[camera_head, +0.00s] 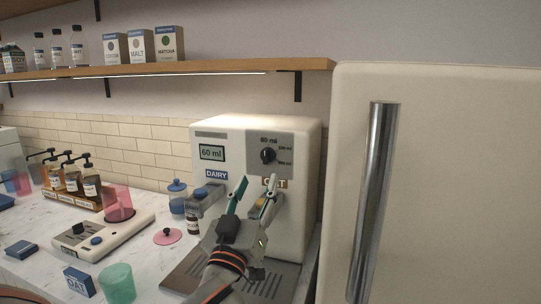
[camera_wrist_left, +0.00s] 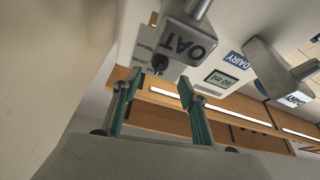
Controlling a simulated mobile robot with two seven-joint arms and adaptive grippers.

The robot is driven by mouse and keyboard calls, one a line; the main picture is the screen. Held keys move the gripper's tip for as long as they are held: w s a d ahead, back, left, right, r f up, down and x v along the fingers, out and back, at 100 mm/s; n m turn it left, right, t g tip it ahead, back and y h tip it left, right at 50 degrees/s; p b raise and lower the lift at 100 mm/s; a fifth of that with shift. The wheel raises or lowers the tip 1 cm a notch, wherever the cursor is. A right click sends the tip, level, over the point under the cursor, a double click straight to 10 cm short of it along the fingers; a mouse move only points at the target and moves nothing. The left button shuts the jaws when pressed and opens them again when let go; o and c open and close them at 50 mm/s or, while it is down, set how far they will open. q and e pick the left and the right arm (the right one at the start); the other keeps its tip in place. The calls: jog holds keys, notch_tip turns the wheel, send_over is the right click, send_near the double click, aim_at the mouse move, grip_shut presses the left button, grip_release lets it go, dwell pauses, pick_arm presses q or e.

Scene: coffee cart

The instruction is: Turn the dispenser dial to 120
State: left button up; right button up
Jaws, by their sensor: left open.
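The white dispenser (camera_head: 285,215) stands at the back of the counter beside the fridge. Its dark round dial (camera_head: 268,156) sits on a grey panel, with "60 ml" printed above it and more marks on its right. The screen (camera_head: 212,153) reads 60 ml. My left gripper (camera_head: 254,188) is open and empty in front of the dispenser, below the dial, its fingers pointing up. In the left wrist view the dial (camera_wrist_left: 160,64) shows beyond and between the fingertips of my gripper (camera_wrist_left: 158,86), with no contact visible. The right gripper is out of view.
The OAT spout (camera_wrist_left: 185,40) is close to the fingers in the wrist view; the DAIRY spout (camera_wrist_left: 278,66) is farther right. A small dark bottle (camera_head: 193,222) stands left of my gripper. The fridge (camera_head: 440,190) blocks the right side. A wooden shelf (camera_head: 200,72) runs above.

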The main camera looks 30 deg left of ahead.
aim_at(265, 160)
pick_arm(q)
jog(key=shift+w+a+r, duration=0.15)
jog(key=shift+w+r, duration=0.1)
jog(key=shift+r, duration=0.05)
jog(key=shift+w+a+r, duration=0.1)
jog(key=shift+w+r, duration=0.1)
jog(key=shift+w, duration=0.1)
jog(key=p+x, duration=0.1)
jog(key=x, duration=0.4)
jog(key=shift+w+a+r, duration=0.1)
jog(key=shift+w+r, duration=0.05)
jog(key=shift+w, duration=0.1)
jog(key=shift+w+a+r, duration=0.15)
jog(key=shift+w+a, duration=0.05)
jog(key=shift+w, duration=0.3)
jog(key=c, duration=1.1)
